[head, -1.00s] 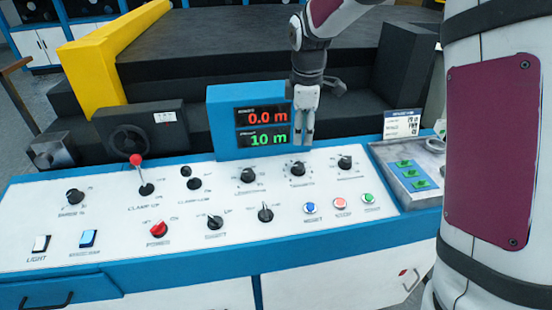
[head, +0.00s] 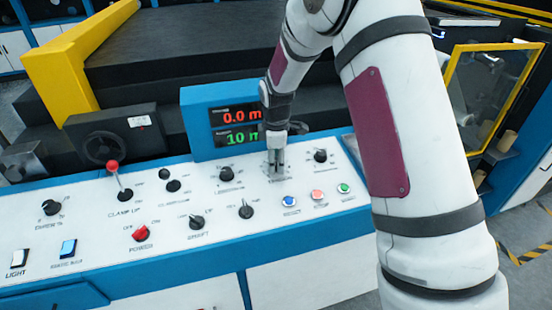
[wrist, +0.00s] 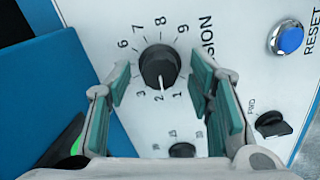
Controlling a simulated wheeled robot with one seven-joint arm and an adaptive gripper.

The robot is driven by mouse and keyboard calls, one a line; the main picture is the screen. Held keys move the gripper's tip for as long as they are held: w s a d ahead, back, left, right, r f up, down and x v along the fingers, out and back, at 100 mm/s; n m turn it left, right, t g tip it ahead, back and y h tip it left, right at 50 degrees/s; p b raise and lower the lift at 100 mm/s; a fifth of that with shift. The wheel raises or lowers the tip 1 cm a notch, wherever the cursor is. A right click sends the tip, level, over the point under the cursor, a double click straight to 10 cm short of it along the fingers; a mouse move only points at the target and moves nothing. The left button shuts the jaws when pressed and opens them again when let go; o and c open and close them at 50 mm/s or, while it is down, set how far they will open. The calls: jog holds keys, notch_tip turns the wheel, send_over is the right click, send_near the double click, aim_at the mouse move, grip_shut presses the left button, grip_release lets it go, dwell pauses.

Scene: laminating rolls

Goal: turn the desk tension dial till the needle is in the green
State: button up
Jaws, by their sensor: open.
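The tension dial (wrist: 158,66) is a round black knob in the wrist view, ringed by printed numbers, with "SION" readable beside it. Its white pointer line points between 1 and 2. My gripper (wrist: 160,72) is open, with one teal-padded finger on each side of the knob in the picture. I cannot tell whether the fingers touch it. In the head view my gripper (head: 276,168) points down over the panel's back row and hides this dial. I cannot make out a gauge needle in either view.
A display (head: 222,122) reading 0.0 m and 10 m stands behind my gripper. Black knobs (head: 227,173) and (head: 320,155) flank it. Blue, pink and green buttons (head: 317,195) lie in front. In the wrist view, a blue RESET button (wrist: 290,38) and smaller black knob (wrist: 272,124) are near.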

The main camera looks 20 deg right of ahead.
jog(key=shift+f, duration=0.1)
grip_shut()
jog(key=shift+m, duration=0.4)
jog(key=m+b, duration=0.1)
jog(key=m, duration=0.3)
jog(key=shift+w+m+b, duration=0.1)
jog(key=shift+m+b, duration=0.2)
jog(key=m+b, duration=0.1)
jog(key=m, duration=0.9)
jog(key=shift+m+b, duration=0.3)
jog(key=shift+m, duration=0.1)
jog(key=m, duration=0.4)
jog(key=shift+d+m+y, duration=0.1)
jog(key=shift+m+y, duration=0.2)
jog(key=shift+m, duration=0.1)
